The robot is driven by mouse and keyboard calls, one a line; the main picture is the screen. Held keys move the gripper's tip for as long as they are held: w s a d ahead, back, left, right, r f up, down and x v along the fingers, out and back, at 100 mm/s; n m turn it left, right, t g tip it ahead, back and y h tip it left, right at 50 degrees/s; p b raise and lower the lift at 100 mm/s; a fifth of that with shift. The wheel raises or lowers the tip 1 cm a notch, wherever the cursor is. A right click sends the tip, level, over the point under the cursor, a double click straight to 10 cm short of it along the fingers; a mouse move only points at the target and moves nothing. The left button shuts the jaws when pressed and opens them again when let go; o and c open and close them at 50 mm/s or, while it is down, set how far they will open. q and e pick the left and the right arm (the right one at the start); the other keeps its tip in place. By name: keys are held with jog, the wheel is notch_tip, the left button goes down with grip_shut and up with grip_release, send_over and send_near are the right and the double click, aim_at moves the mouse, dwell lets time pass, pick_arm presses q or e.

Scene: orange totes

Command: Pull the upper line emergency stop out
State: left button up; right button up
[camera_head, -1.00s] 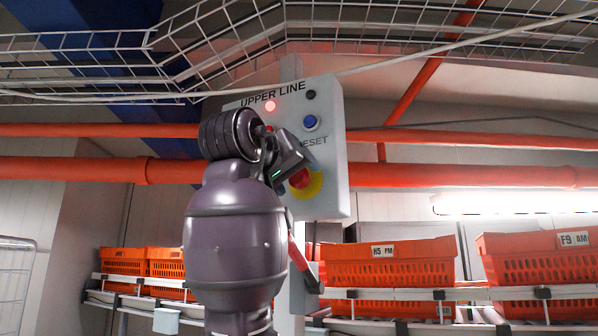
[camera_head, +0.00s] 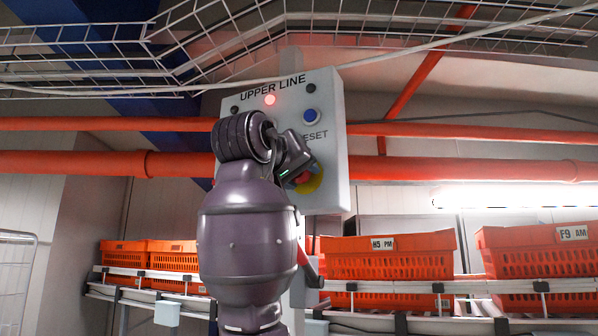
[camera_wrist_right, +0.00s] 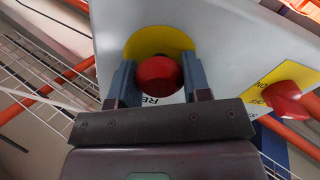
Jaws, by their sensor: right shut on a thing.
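The grey UPPER LINE control box (camera_head: 333,105) hangs on a post. Its emergency stop, a red mushroom button on a yellow disc (camera_head: 313,183), sits low on the front face. My right gripper (camera_head: 300,178) is at the button, and my arm hides part of it. In the right wrist view the red button (camera_wrist_right: 159,76) lies between the two fingers of my right gripper (camera_wrist_right: 160,82), which is shut on it, in front of the yellow disc (camera_wrist_right: 158,40). I cannot tell how far the button stands out. My left gripper is not in view.
A red switch handle on a yellow plate (camera_wrist_right: 284,99) shows right in the wrist view. Orange totes (camera_head: 388,262) line a rail behind. A wire cable tray (camera_head: 80,55) runs overhead.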

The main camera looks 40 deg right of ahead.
jog(key=shift+s+a+f+b, duration=0.1)
jog(key=shift+a+b, duration=0.1)
jog(key=shift+b, duration=0.2)
jog(key=shift+c, duration=0.4)
jog(key=shift+s+a, duration=0.1)
jog(key=shift+a, duration=0.25)
jog(key=o, duration=1.3)
jog(key=shift+s+a, duration=0.15)
jog(key=shift+a, duration=0.05)
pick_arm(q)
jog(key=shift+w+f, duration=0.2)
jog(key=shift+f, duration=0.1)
pick_arm(e)
jog(key=shift+d, duration=0.15)
